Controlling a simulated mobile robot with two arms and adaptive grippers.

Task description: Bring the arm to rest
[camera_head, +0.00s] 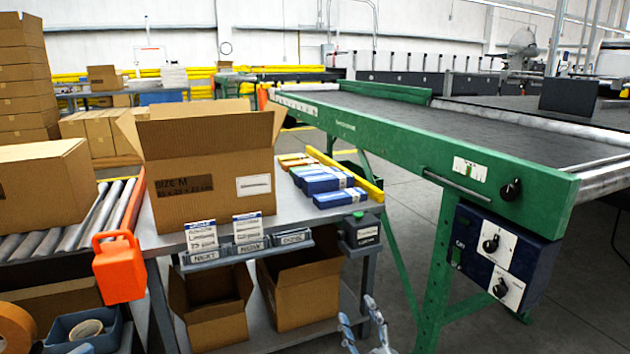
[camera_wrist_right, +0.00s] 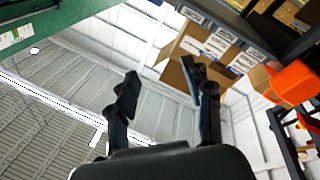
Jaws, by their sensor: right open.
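My right gripper (camera_head: 358,310) shows at the bottom edge of the head view, right of centre, in front of the packing table (camera_head: 295,205) and left of the green conveyor's leg. Its two fingers are spread apart with nothing between them. In the right wrist view the gripper (camera_wrist_right: 160,72) is also open and empty, over a background of pale floor, with table parts and a cardboard box beyond. Most of the right arm is out of the head view. I do not see my left gripper for certain in either view.
An open carton (camera_head: 210,175) stands on the table beside blue boxes (camera_head: 325,182). An orange dispenser (camera_head: 118,268) hangs at the table's left. Open boxes (camera_head: 305,292) sit on the lower shelf. The green conveyor (camera_head: 440,155) with its control box (camera_head: 503,258) stands right. Floor (camera_head: 575,315) is clear at lower right.

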